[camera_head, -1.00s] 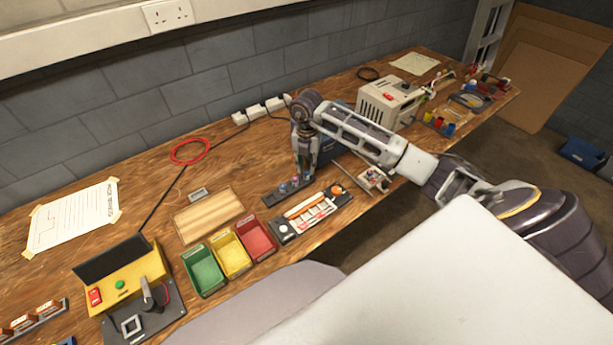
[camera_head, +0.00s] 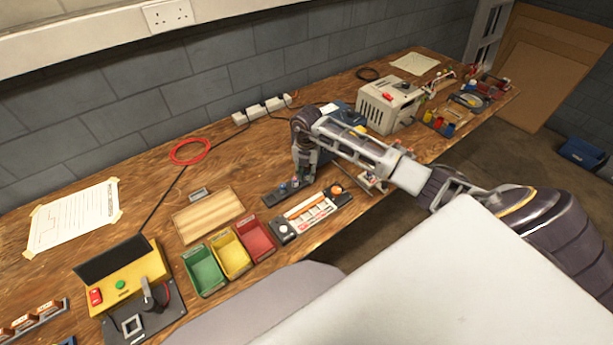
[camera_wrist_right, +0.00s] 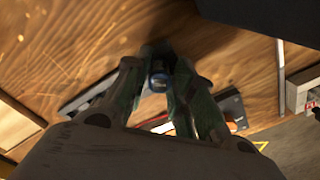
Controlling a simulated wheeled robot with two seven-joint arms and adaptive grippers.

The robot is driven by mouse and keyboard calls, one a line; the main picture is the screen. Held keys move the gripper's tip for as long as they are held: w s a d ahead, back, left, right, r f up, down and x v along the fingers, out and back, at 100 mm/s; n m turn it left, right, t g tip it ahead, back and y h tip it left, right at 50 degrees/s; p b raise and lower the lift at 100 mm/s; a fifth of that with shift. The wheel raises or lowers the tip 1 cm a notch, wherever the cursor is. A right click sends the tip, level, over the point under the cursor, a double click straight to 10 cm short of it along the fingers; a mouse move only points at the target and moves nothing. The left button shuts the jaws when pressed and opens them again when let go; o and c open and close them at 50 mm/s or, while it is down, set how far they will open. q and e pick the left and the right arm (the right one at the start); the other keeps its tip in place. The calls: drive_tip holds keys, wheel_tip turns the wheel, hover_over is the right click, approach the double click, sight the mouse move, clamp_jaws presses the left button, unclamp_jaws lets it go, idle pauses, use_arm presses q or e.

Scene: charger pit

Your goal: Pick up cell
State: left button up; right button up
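My right gripper (camera_head: 303,176) points down at the dark cell rack (camera_head: 272,199) near the middle of the bench. Small cells with blue and reddish tops stand in the rack, one of them a cell (camera_head: 283,187) just left of the fingers. In the right wrist view, the two fingers of the gripper (camera_wrist_right: 157,68) stand on either side of a blue-ringed cell (camera_wrist_right: 158,83). Whether the fingers touch it is too dark to tell. The rack (camera_wrist_right: 88,96) also shows there as a dark strip. My left gripper is not in view.
Green (camera_head: 204,268), yellow (camera_head: 231,253) and red (camera_head: 257,238) bins stand left of the rack. A tray with white and orange parts (camera_head: 312,210) lies in front of it. A wooden board (camera_head: 208,214) lies behind the bins. A beige box (camera_head: 390,105) stands farther right.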

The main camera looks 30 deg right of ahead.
sight(306, 172)
drive_tip(key=c, duration=0.4)
clamp_jaws()
drive_tip(key=shift+r, duration=0.1)
wheel_tip(306, 172, up, 9)
drive_tip(key=shift+f, duration=0.15)
drive_tip(key=shift+r, duration=0.55)
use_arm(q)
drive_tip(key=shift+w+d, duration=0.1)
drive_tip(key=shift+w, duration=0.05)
